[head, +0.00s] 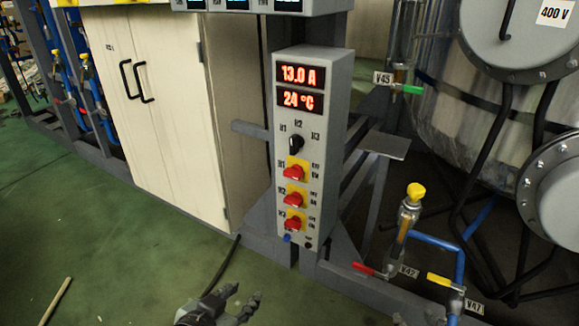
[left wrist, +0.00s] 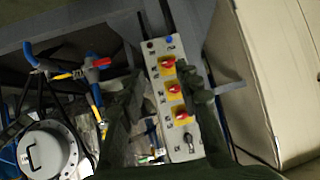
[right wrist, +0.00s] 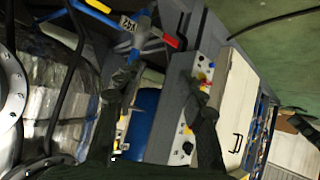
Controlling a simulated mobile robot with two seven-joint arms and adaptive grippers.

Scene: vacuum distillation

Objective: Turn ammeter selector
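The grey control box (head: 312,120) stands upright in the middle of the head view, with red displays reading 13.0 A and 24 °C. Its black ammeter selector (head: 295,145) sits below the displays, among the labels H1, H2 and H3; its exact setting is hard to tell. The selector also shows in the left wrist view (left wrist: 189,139) and the right wrist view (right wrist: 187,148). My left gripper (head: 243,295) is low in front of the box, open and empty, apart from the selector. My right gripper (right wrist: 160,88) has its fingers spread and holds nothing.
Several red rotary switches (head: 294,199) sit on the box below the selector. A beige cabinet (head: 150,100) stands left of it. Valves and blue pipes (head: 432,241) are at lower right, beside large metal vessels (head: 520,35). Green floor (head: 110,240) is open at left.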

